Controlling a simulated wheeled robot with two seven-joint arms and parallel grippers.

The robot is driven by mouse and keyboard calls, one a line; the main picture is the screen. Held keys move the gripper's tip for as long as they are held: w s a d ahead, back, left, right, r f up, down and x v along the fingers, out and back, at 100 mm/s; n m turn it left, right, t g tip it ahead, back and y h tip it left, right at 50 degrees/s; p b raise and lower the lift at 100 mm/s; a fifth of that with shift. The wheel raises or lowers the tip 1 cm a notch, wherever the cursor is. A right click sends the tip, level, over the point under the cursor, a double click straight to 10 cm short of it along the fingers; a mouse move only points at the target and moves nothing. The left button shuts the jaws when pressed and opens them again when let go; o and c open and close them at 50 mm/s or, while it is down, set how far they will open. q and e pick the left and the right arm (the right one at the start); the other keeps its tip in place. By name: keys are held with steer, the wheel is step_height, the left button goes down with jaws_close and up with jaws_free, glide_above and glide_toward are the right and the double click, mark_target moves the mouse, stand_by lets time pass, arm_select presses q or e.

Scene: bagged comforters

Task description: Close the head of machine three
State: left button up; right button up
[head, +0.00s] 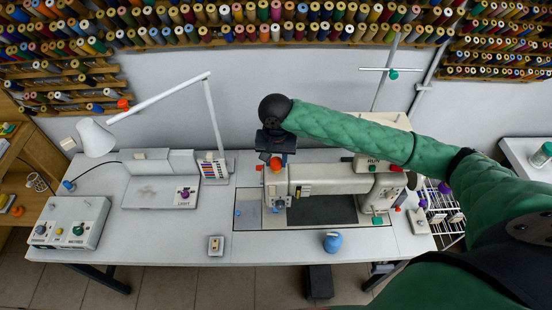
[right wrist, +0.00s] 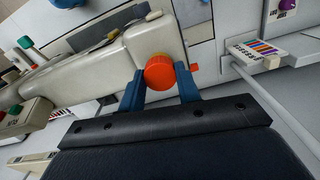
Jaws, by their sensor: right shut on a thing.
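The sewing machine (head: 330,182) stands on the white table, with its long cream arm running left to right. Its head end is at the left, with an orange-red knob (head: 276,164) on it. My right gripper (head: 277,157) reaches in from the right and points down at this knob. In the right wrist view its blue fingers (right wrist: 160,85) are shut on the orange-red knob (right wrist: 159,72), one on each side. The fingers hide part of the machine's end. My left gripper is not in view.
A white desk lamp (head: 97,138), a light box (head: 160,193) and a control box (head: 72,222) stand on the left of the table. A blue round object (head: 332,242) lies near the front edge. Thread spools (head: 230,32) line the wall racks. The front left tabletop is mostly clear.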

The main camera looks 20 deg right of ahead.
steer(key=m, duration=0.4)
steer(key=shift+m, duration=0.6)
steer(key=m, duration=0.2)
steer(key=shift+f+m, duration=0.1)
steer(key=shift+m, duration=1.4)
steer(key=shift+a+m, duration=0.1)
steer(key=shift+m, duration=1)
steer(key=m, duration=0.3)
